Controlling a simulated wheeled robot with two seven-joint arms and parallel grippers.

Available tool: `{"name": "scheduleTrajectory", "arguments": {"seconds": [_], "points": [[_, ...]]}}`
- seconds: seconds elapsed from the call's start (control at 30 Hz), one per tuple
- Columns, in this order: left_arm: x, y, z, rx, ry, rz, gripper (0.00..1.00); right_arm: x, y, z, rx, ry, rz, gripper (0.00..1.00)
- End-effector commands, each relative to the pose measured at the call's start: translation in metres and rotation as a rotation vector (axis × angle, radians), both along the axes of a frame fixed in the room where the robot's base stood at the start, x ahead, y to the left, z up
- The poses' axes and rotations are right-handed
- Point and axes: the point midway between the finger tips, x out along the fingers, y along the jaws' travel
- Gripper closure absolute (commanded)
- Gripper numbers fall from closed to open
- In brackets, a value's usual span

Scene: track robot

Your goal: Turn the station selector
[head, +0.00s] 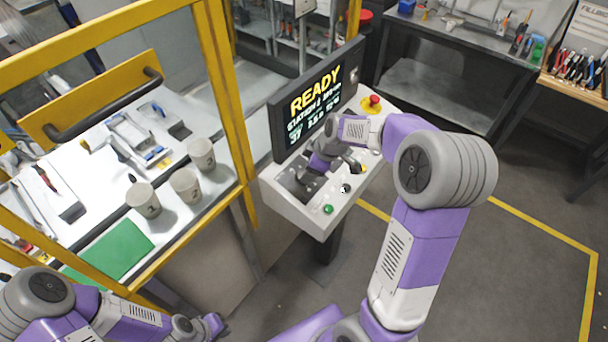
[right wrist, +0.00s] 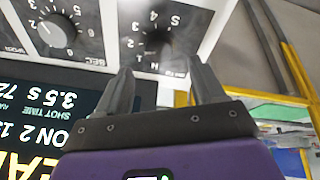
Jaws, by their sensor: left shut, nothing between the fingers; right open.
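The control panel (head: 317,215) stands at centre in the head view, below a screen (head: 318,98) reading READY and a station 2 line. In the right wrist view, upside down, a dark round selector knob (right wrist: 154,42) has numerals around it and sits just beyond my right gripper's fingertips (right wrist: 162,74). The gripper is open, its fingers apart with nothing between them; I cannot tell whether they touch the knob. In the head view my right arm covers part of the panel. My left gripper (head: 213,325) is shut and empty at the bottom left, away from the panel.
A second dial (right wrist: 52,36), marked SEC, sits left of the selector in the right wrist view. A red emergency button (head: 374,99) and green button (head: 327,209) are on the panel. A yellow guard frame (head: 235,95) and bench with cups (head: 143,198) stand left. Floor at right is clear.

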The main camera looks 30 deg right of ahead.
Motion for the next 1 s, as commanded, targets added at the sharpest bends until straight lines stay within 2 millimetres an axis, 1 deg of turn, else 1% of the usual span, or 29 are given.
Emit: {"name": "scheduleTrajectory", "arguments": {"seconds": [0.03,0.1,0.2,0.3,0.47,0.67,0.7,0.87,1.0], "points": [[0.000,0.000,0.000,0.000,0.000,0.000,1.00,0.003,0.002,-0.010,0.001,0.006,0.001,0.32],[0.000,0.000,0.000,0.000,0.000,0.000,1.00,0.007,0.004,-0.020,0.000,0.006,0.001,0.32],[0.000,0.000,-0.001,0.000,0.000,0.000,1.00,0.013,0.006,-0.034,0.000,0.005,0.002,0.32],[0.000,0.000,-0.001,0.000,0.000,0.000,1.00,0.017,0.007,-0.043,0.000,0.003,0.000,0.32],[0.000,0.000,-0.001,0.000,0.000,0.000,1.00,0.020,0.008,-0.050,-0.001,0.001,0.001,0.32],[0.000,0.000,-0.001,0.000,0.000,0.000,1.00,0.021,0.009,-0.050,0.000,0.000,0.001,0.32],[0.000,0.000,-0.001,0.000,0.000,0.000,1.00,0.021,0.009,-0.050,0.000,0.000,0.001,0.33],[0.000,0.000,-0.001,0.000,0.000,0.000,1.00,0.020,0.009,-0.050,-0.001,0.001,0.001,0.58],[0.000,0.000,-0.001,0.000,0.000,0.000,1.00,0.021,0.008,-0.050,-0.001,0.001,0.000,0.79]]}}
